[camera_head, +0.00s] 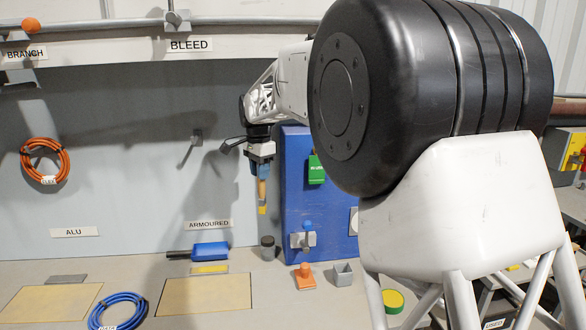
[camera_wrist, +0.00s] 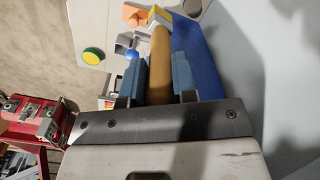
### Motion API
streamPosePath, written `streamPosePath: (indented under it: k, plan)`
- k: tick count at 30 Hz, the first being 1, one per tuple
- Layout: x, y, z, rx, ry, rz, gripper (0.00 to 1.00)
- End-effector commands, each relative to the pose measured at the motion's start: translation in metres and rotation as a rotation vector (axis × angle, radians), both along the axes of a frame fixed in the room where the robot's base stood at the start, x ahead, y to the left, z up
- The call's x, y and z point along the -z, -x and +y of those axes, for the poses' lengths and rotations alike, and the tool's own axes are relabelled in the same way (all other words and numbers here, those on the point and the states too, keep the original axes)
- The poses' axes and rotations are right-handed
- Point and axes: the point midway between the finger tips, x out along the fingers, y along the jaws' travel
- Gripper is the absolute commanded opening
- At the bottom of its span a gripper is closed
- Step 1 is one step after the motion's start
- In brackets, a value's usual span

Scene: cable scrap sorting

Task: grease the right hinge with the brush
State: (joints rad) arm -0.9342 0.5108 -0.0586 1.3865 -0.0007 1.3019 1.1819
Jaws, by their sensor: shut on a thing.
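My gripper (camera_head: 262,160) hangs in front of the grey back wall, just left of the blue panel (camera_head: 292,180). It is shut on the brush (camera_head: 262,188), which has a tan handle and a yellow lower end and points down. In the wrist view the handle (camera_wrist: 160,62) sits between the two blue fingers (camera_wrist: 160,75), with the blue panel (camera_wrist: 200,60) beside it. The panel carries a green block (camera_head: 316,170) and a grey fitting with a blue knob (camera_head: 303,238). I cannot clearly make out a right hinge; my arm covers the panel's right side.
A black cylinder (camera_head: 268,248), an orange piece (camera_head: 305,276) and a grey square cup (camera_head: 343,274) stand on the bench below. A blue cable coil (camera_head: 118,311) and tan pads (camera_head: 205,296) lie at the front.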

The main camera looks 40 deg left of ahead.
Motion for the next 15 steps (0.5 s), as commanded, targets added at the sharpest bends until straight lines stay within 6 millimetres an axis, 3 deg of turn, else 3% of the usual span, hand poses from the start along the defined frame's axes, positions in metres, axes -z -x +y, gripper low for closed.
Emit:
streamPosePath:
  k: [1,6,15]
  plan:
    - [0.009,0.008,0.016,-0.004,0.002,0.001,0.00]
    - [0.042,0.029,0.057,-0.029,0.003,0.002,0.00]
    - [0.116,0.060,0.117,-0.121,0.003,0.002,0.00]
